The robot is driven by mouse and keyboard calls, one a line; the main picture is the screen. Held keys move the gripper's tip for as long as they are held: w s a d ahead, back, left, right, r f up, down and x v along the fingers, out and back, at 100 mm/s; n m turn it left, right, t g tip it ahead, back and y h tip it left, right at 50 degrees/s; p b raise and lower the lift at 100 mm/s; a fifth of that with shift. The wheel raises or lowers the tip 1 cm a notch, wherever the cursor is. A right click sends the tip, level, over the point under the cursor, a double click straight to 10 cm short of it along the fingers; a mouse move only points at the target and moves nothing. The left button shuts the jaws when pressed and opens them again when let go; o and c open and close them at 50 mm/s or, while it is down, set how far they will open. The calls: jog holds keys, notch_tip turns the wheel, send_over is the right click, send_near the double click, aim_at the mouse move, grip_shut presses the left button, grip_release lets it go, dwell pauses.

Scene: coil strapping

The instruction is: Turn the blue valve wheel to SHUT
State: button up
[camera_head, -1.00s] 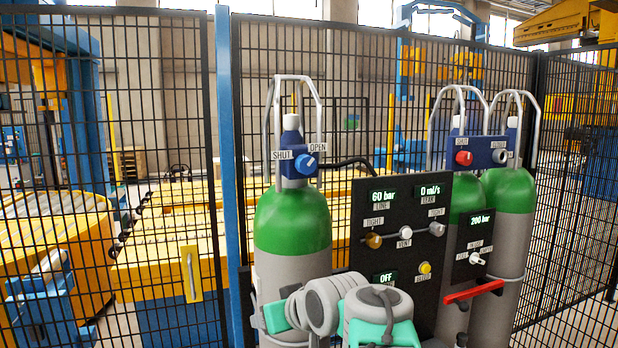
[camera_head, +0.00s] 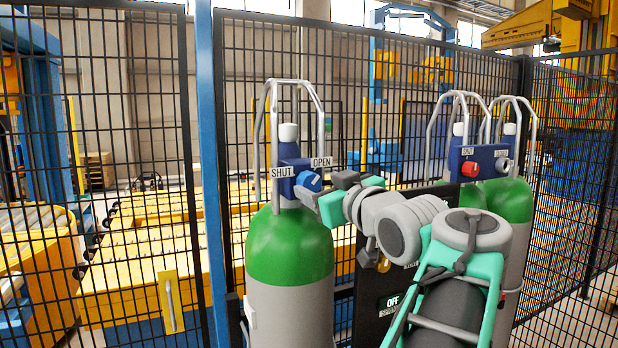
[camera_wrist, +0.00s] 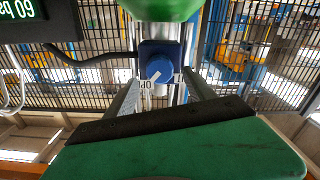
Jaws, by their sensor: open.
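The blue valve wheel (camera_head: 309,181) is on the dark blue valve block of the left green-topped cylinder (camera_head: 290,245). The SHUT label (camera_head: 283,172) is left of it and the OPEN label (camera_head: 321,162) is above right. In the wrist view the wheel (camera_wrist: 160,70) shows face-on, upside down. Its white pointer line slants toward the OPEN label (camera_wrist: 148,85). My gripper (camera_head: 318,192) is open, just right of the wheel in the head view. In the wrist view my gripper's fingers (camera_wrist: 161,80) stand on either side of the wheel, with nothing held between them. Contact cannot be told.
A red valve wheel (camera_head: 470,169) sits on the block of the right cylinders (camera_head: 508,200). A dark panel (camera_head: 392,305) stands behind my arm, partly hidden. Metal guard hoops (camera_head: 262,125) rise around the cylinder tops. A black mesh fence (camera_head: 180,130) runs behind.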

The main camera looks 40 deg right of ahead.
aim_at(312, 183)
jog(key=p+x, duration=0.1)
jog(key=x, duration=0.2)
jog(key=shift+w+r, duration=0.1)
jog(key=shift+r, duration=0.05)
jog(key=shift+w+d, duration=0.1)
jog(key=shift+w, duration=0.25)
jog(key=c, duration=1.4)
